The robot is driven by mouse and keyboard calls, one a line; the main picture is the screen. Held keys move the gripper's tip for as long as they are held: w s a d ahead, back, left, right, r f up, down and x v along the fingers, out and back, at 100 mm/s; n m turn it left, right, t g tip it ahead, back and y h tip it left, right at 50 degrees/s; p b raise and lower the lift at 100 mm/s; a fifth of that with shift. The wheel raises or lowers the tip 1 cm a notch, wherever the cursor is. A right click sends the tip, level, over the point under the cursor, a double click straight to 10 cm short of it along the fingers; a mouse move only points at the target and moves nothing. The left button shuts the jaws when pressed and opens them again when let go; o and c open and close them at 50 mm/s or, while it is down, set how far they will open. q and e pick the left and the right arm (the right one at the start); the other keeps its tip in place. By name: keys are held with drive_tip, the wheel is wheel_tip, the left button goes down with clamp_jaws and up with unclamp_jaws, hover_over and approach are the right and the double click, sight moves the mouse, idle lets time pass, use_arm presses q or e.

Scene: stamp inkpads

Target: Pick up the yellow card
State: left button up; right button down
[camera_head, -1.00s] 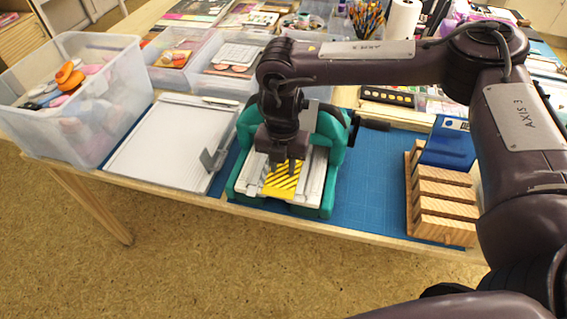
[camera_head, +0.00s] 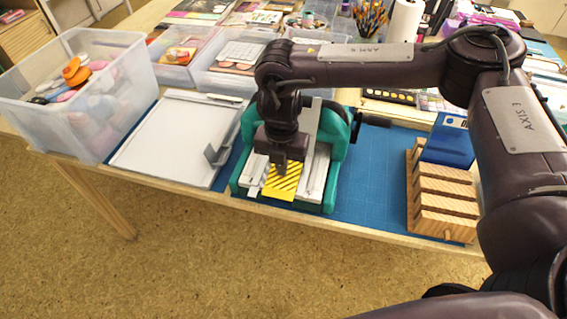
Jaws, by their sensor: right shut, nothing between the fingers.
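The yellow card (camera_head: 281,187) with dark diagonal stripes lies on the pale bed of a teal-framed press (camera_head: 333,177), at its front. My right gripper (camera_head: 281,173) points down just over the card's back part and hides some of it. Its fingers are shut with nothing between them. I cannot tell whether the fingertips touch the card. My left gripper is not in view.
A white board with a metal clip (camera_head: 170,140) lies to the left, beside a clear bin (camera_head: 40,118) of stamps. The blue mat (camera_head: 375,190) is bare between press and rack.

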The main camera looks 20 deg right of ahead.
drive_tip(key=c, duration=1.7)
unclamp_jaws()
drive_tip(key=shift+w+f, duration=0.1)
wheel_tip(320, 180, up, 8)
drive_tip(key=shift+w, duration=0.1)
drive_tip(key=shift+c, duration=0.2)
